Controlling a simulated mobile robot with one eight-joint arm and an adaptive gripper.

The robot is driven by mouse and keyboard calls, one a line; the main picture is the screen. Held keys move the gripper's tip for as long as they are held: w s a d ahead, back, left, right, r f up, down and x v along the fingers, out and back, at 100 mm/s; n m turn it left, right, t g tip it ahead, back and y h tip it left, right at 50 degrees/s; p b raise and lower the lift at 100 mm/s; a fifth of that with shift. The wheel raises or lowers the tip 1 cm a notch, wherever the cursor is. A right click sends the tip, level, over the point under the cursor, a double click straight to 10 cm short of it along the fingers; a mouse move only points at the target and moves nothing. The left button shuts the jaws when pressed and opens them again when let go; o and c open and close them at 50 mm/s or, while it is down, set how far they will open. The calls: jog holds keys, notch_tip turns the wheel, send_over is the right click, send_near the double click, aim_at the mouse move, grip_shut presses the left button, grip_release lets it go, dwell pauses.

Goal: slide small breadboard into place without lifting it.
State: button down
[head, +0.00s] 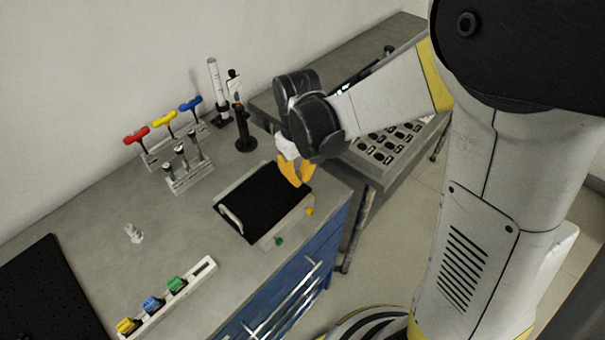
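A small black board (262,201), which looks like the small breadboard, lies flat on a light grey tray-like base (289,229) near the bench's right end. A pale handle or rail (231,219) runs along its left side. My gripper (296,175) has orange fingers and points down at the board's upper right corner. The fingers overlap the board's edge in this view. I cannot tell whether they touch it, or whether they are open or shut. The arm hides part of the area behind that corner.
A larger black board (45,292) lies at lower left. A colored-handle driver rack (188,178), a dark post stand (244,142), a small white part (133,233) and a strip with colored blocks (201,280) surround clear bench. A tray with dark round slots (375,153) lies at right.

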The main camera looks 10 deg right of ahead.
jog(key=c, duration=1.5)
grip_release()
jog(key=shift+s+a, duration=0.1)
jog(key=shift+c, duration=0.2)
notch_tip(320, 180, up, 12)
jog(key=s+d+f+m+t+b, duration=0.3)
jog(key=s+d+t, duration=0.4)
jog(key=s, duration=0.3)
jog(key=shift+s+d+f+m+b, duration=0.15)
jog(key=shift+s+d+m+b, duration=0.25)
jog(key=shift+m+b, duration=0.65)
